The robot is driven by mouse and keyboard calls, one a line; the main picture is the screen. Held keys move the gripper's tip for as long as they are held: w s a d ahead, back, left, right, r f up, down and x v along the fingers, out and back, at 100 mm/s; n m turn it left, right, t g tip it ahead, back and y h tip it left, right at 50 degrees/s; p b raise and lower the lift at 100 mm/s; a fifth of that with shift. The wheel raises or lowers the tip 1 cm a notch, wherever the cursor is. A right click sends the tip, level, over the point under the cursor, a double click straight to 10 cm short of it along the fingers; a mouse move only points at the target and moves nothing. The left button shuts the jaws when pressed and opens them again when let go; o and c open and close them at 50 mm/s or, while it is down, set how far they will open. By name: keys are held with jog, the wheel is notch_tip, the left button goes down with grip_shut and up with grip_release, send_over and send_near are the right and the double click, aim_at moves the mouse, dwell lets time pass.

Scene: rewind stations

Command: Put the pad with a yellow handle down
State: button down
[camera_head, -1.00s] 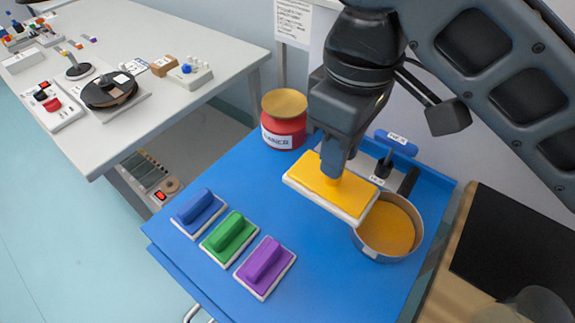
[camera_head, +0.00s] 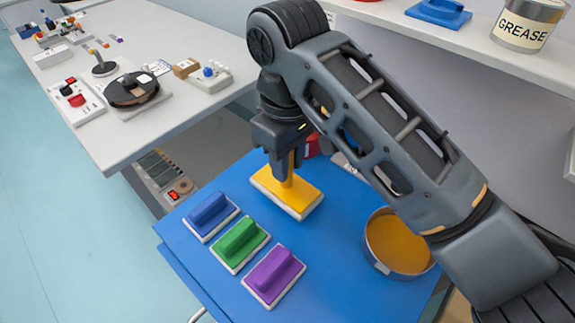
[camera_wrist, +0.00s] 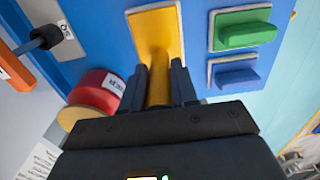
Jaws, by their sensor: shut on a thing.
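The pad with a yellow handle (camera_head: 288,190) has a yellow top and a white underside. It is at or just above the blue table top, behind the green and purple pads; I cannot tell if it touches. My gripper (camera_head: 288,158) points down and is shut on its yellow handle. In the wrist view the yellow handle (camera_wrist: 159,90) stands between the two fingers (camera_wrist: 159,85). The pad's far part shows beyond them, with blue surface around it.
Blue (camera_head: 211,216), green (camera_head: 240,244) and purple (camera_head: 273,276) pads lie in a row at the left. A pan of orange stuff (camera_head: 398,244) stands at the right. The red container (camera_wrist: 98,92) is mostly hidden behind my arm in the head view. Blue surface (camera_head: 325,245) between pads and pan is clear.

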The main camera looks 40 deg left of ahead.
jog(key=shift+f, duration=1.1)
jog(key=shift+f, duration=0.1)
jog(key=c, duration=0.9)
grip_release()
notch_tip(320, 180, up, 11)
jog(key=shift+r, duration=0.1)
jog(key=shift+r+p, duration=0.3)
jog(key=shift+r, duration=0.25)
